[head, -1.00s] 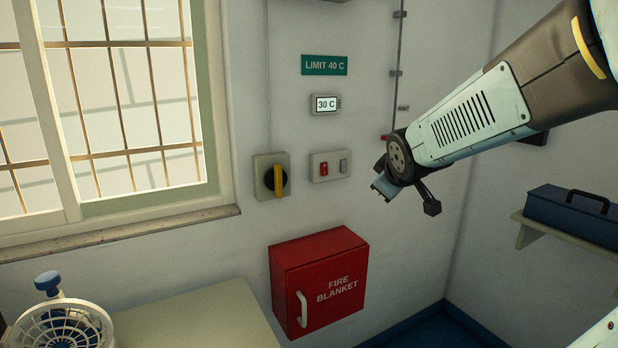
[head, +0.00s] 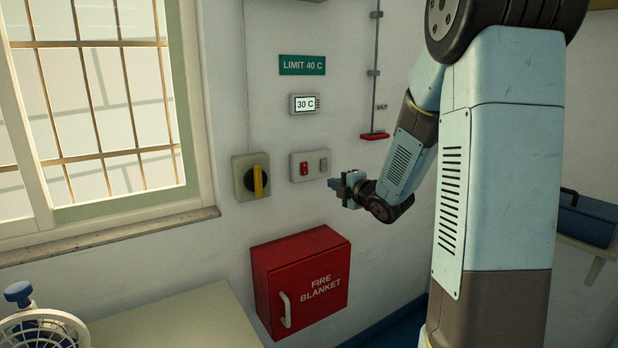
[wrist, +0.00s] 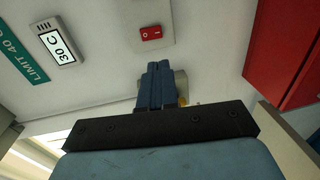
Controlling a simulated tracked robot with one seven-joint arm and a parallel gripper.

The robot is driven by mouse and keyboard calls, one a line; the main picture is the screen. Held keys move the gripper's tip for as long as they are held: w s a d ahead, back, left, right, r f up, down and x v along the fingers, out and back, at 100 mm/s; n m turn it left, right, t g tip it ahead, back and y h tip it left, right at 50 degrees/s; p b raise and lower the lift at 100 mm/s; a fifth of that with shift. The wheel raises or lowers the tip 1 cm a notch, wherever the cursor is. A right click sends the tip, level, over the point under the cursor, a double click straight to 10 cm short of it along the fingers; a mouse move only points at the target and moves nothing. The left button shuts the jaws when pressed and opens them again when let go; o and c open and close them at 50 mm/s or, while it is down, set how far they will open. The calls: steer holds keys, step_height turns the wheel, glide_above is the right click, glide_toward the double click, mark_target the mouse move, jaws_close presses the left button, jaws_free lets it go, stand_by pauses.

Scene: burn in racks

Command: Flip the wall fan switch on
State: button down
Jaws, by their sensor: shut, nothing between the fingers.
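No label shows which one is the fan switch. To its left is a rotary switch (head: 239,187) with an upright yellow handle. My gripper (head: 334,184) is shut and empty, just right of and slightly below the plate in the head view, apparently apart from it. In the wrist view, my shut blue fingers (wrist: 156,84) point towards the wall, with the red rocker (wrist: 151,33) beyond their tips. They partly hide the rotary switch (wrist: 180,84).
A red fire blanket box (head: 300,280) juts from the wall below. A 30 C display (head: 304,104) and a green limit sign (head: 302,65) are above the plate. A worktop (head: 190,320) with a small fan (head: 35,330) is at lower left. A barred window fills the left.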

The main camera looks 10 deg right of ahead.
mark_target(305, 174)
steer(key=shift+w, duration=0.1)
steer(key=x, duration=1.3)
steer(key=shift+w+a, duration=0.15)
steer(key=shift+w, duration=0.2)
steer(key=shift+f, duration=0.1)
steer(key=shift+w, duration=0.2)
steer(key=shift+s, duration=0.1)
steer(key=s+d+f, duration=0.2)
steer(key=s+d, duration=0.2)
steer(key=s, duration=0.9)
steer(key=shift+d, duration=0.1)
